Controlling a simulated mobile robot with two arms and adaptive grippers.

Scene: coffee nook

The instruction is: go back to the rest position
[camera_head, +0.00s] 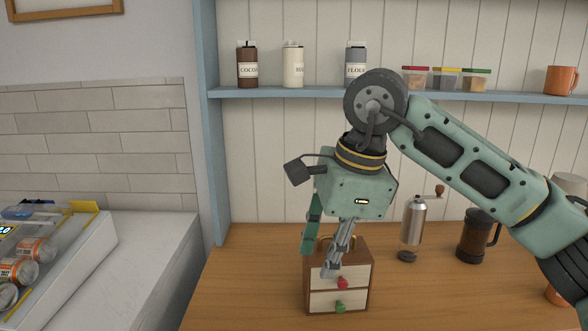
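My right gripper (318,260) hangs pointing down in front of the small wooden drawer box (371,270) on the counter. Its two fingers are apart and nothing shows between them. The fingers overlap the top and upper front of the box in the picture; I cannot tell whether they touch it. The box has two pale drawers, the upper with a red knob (342,283) and the lower with a green knob (340,307). Both drawers look shut. My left gripper is out of view.
On the wooden counter (235,285), right of the box, stand a coffee grinder (413,222) and a French press (476,236). A blue shelf (300,95) above holds jars, small boxes and an orange mug (561,80). The counter left of the box is clear.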

